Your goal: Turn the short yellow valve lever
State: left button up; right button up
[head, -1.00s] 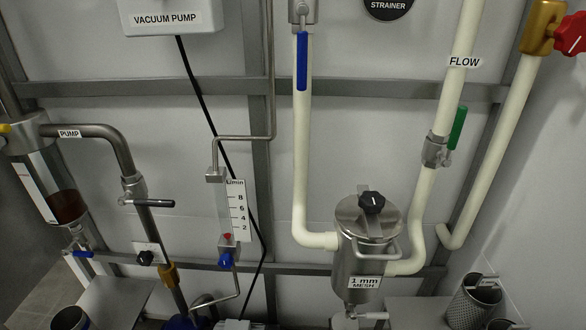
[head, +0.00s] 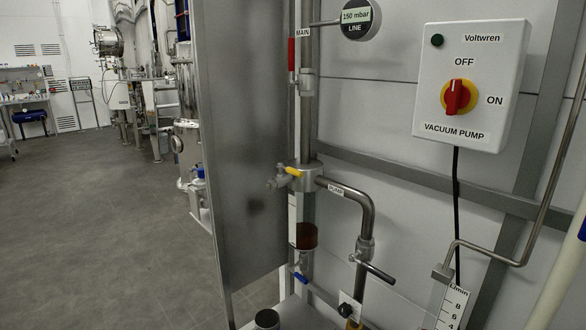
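The lever points to the left and slants slightly up. A short metal outlet (head: 281,181) sticks out to the left of it. Neither of my grippers is in the head view, so nothing shows touching the lever.
A tall metal panel (head: 240,150) stands just left of the valve. A red lever (head: 291,55) is above, a blue lever (head: 300,278) below, and a black-gripped lever (head: 378,271) at lower right. The vacuum pump box (head: 470,85) is at right. Open floor (head: 100,210) lies at left.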

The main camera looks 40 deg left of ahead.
aim_at(295, 172)
jog(key=u, duration=1.2)
